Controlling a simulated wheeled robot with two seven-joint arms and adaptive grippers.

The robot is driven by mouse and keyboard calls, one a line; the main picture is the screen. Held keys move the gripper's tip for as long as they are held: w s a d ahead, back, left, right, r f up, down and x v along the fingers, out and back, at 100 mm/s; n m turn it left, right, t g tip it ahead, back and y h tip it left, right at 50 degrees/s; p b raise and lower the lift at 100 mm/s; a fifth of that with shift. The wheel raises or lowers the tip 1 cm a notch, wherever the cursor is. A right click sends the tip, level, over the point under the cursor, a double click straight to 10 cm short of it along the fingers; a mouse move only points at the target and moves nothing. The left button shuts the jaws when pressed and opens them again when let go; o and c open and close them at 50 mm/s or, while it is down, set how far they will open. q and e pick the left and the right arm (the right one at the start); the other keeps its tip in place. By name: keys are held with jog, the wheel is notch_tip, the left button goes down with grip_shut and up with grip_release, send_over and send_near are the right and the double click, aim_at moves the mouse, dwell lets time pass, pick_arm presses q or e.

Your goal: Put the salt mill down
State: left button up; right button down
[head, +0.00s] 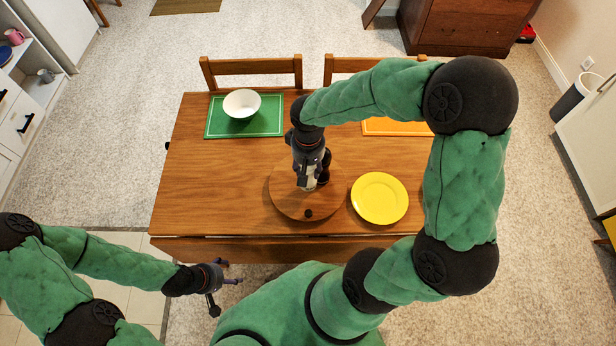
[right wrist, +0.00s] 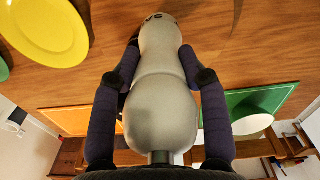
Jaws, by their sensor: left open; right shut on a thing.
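The salt mill (right wrist: 160,112) is a pale grey, rounded body with a narrower waist, held between the two dark fingers of my right gripper (head: 312,181) in the right wrist view. In the head view the gripper hides most of it. My right gripper is shut on it above the round wooden board (head: 285,205) on the table. I cannot tell whether the mill touches the board. My left gripper (head: 227,274) is open and empty, off the table's front edge at the left.
On the wooden table (head: 200,180), a yellow plate (head: 380,198) lies right of the board. A white bowl (head: 242,104) stands on a green mat (head: 214,129); an orange mat (head: 385,127) lies behind my right arm. A small dark knob (head: 308,214) sits at the board's front. The table's left part is clear.

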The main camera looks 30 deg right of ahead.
notch_tip(320, 180, down, 5)
jog(key=shift+f+b, duration=0.2)
jog(key=shift+b, duration=0.5)
jog(key=shift+f, duration=0.1)
jog(key=c, duration=0.6)
grip_release()
jog(key=shift+c, duration=0.2)
notch_tip(320, 180, up, 12)
jog(key=p, duration=0.3)
